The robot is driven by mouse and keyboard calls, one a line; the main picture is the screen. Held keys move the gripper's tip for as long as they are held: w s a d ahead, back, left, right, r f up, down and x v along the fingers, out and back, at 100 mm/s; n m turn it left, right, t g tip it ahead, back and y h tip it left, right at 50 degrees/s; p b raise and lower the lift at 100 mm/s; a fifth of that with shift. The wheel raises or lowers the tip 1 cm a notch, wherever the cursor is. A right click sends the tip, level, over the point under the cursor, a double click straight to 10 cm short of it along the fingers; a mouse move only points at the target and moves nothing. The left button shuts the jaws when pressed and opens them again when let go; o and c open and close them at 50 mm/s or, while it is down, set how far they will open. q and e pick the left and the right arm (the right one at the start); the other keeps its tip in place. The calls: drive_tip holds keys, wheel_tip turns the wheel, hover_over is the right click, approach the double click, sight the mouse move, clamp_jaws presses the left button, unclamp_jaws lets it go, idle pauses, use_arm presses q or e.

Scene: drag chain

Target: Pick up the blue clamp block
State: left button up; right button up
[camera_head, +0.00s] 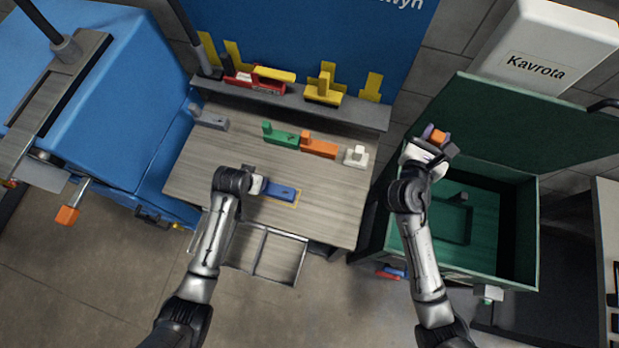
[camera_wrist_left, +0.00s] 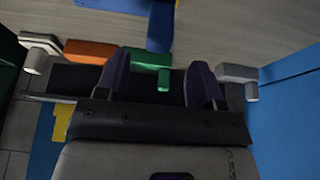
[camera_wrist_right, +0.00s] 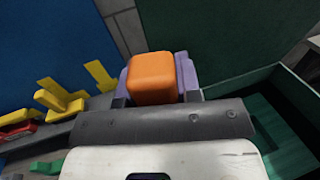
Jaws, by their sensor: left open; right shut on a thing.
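The blue clamp block (camera_head: 281,192) lies on the wooden worktop, over an orange outline. Its blue body also shows at the top of the left wrist view (camera_wrist_left: 160,28). My left gripper (camera_head: 260,186) is at the block's left end in the head view; I cannot tell whether they touch. In the left wrist view its two purple fingers (camera_wrist_left: 160,82) are apart, with nothing held between them. My right gripper (camera_head: 435,137) is raised near the green bin and shut on an orange block (camera_wrist_right: 152,78).
Green (camera_head: 281,136), orange (camera_head: 319,147), white (camera_head: 356,156) and grey (camera_head: 211,120) blocks line the worktop's back. Behind them is a dark shelf (camera_head: 350,112) with yellow and red pieces. An open green bin (camera_head: 518,225) stands right, a blue machine (camera_head: 110,110) left.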

sight(275, 188)
use_arm(q)
drive_tip(key=shift+x, duration=2.95)
clamp_jaws()
